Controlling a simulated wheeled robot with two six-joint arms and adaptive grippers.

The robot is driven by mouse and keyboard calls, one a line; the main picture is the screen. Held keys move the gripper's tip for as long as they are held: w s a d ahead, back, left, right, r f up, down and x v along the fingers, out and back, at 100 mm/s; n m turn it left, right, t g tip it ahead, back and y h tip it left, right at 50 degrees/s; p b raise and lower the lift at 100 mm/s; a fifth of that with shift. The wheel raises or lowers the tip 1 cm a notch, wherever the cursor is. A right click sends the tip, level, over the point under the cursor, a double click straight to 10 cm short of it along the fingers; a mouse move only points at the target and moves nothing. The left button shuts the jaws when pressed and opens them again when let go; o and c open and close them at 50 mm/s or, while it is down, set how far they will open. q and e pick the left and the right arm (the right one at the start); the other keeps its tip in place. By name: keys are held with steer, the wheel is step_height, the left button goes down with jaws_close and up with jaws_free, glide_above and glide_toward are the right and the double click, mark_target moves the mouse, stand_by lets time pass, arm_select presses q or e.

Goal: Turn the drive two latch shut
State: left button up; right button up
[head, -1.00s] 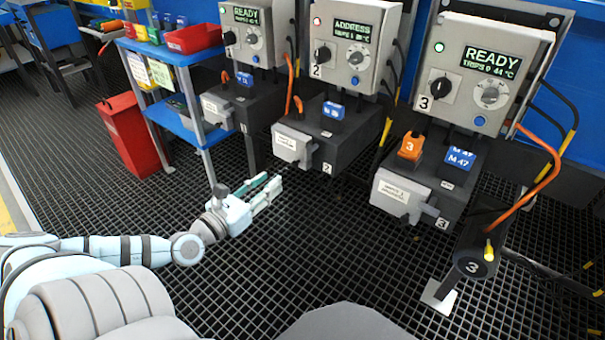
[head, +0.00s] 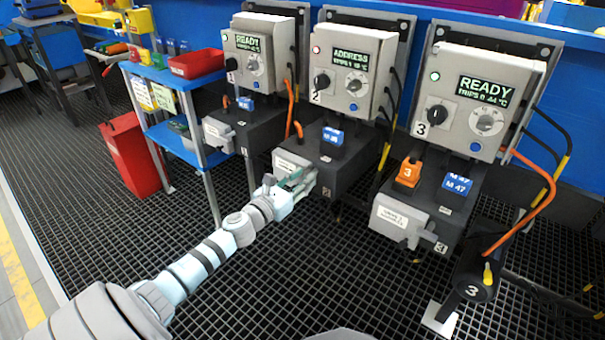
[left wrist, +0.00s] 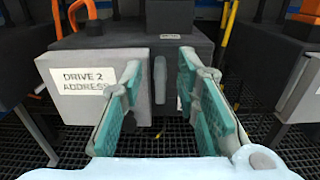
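The drive two unit (head: 345,165) is a dark box under the middle control box (head: 352,65), whose screen reads ADDRESS and whose lamp is red. In the left wrist view, its grey cover (left wrist: 85,98) bears the label "DRIVE 2 ADDRESS". Just right of the cover, the grey latch (left wrist: 160,82) is a narrow upright lever on the box's front. My left gripper (head: 303,180) is at the front of this unit. In the left wrist view its teal-padded fingers (left wrist: 160,72) are apart, one each side of the latch; contact is not visible. My right gripper is out of view.
Drive one (head: 245,128) stands to the left and drive three (head: 425,195) to the right, both under READY screens. A blue shelf cart (head: 172,75) and red bin (head: 130,155) are at left.

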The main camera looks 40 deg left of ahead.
arm_select(q)
steer(key=shift+w, duration=0.1)
steer(key=shift+c, duration=0.4)
jaws_close()
